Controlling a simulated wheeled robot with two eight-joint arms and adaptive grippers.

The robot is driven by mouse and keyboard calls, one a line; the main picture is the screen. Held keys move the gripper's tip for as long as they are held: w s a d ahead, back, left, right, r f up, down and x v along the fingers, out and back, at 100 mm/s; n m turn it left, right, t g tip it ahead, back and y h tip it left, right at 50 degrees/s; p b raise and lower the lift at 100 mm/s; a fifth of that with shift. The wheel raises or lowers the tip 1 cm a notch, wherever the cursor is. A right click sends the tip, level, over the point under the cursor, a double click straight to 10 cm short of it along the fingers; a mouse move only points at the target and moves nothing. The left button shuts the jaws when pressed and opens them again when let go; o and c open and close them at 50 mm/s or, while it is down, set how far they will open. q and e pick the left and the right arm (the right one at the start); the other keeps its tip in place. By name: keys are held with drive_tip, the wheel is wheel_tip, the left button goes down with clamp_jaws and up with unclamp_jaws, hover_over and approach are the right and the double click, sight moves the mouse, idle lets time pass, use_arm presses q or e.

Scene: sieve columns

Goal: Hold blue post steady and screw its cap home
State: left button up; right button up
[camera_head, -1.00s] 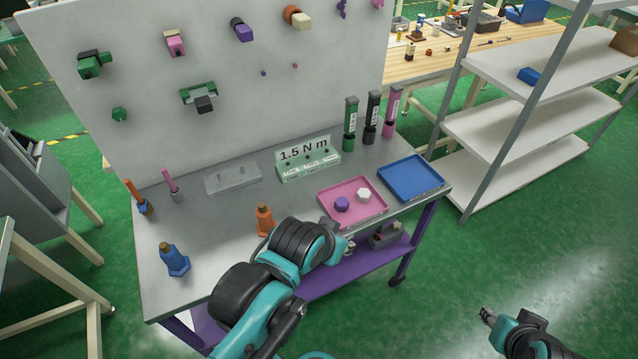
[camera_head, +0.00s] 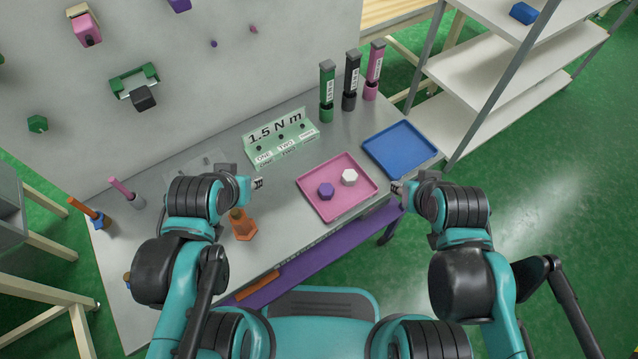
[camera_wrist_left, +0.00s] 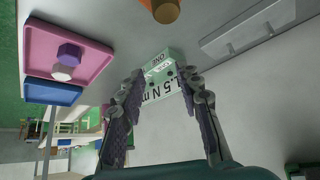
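The blue post (camera_head: 127,285) with its brownish top is at the left front of the table in the head view, almost wholly hidden behind my left arm. Whether a cap sits on it cannot be told. A purple hexagonal cap (camera_head: 325,189) and a white hexagonal cap (camera_head: 349,177) lie in the pink tray (camera_head: 364,205). My left gripper (camera_head: 257,183) is above the table, near the orange post (camera_head: 243,228). The left wrist view shows its fingers (camera_wrist_left: 160,92) apart, with nothing held. My right gripper (camera_head: 396,188) is just right of the pink tray; its opening is unclear.
A green "1.5 N m" block (camera_head: 282,138) stands behind the pink tray. A blue tray (camera_head: 402,150) lies to the right, with green, black and pink upright tools (camera_head: 352,75) behind it. An orange tool (camera_head: 88,211) and a pink one (camera_head: 124,190) stand at the left edge.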

use_arm(q)
drive_tip(key=shift+o, duration=1)
use_arm(e)
drive_tip(key=shift+o, duration=0.7)
drive_tip(key=shift+s, duration=0.1)
use_arm(q)
drive_tip(key=o, duration=0.3)
drive_tip(key=shift+d+r, duration=0.1)
drive_tip(key=m+g+p, duration=0.7)
drive_tip(key=m+p, duration=0.1)
drive_tip(key=m, duration=1.4)
hover_over(326, 189)
wheel_tip(326, 189, down, 2)
drive_tip(key=shift+w, duration=0.1)
drive_tip(key=shift+m, duration=0.4)
use_arm(e)
wheel_tip(326, 189, up, 8)
use_arm(q)
drive_tip(key=shift+f, duration=0.2)
drive_tip(key=shift+f+b, duration=0.55)
drive_tip(key=shift+f, duration=0.7)
use_arm(e)
drive_tip(key=shift+f, duration=0.55)
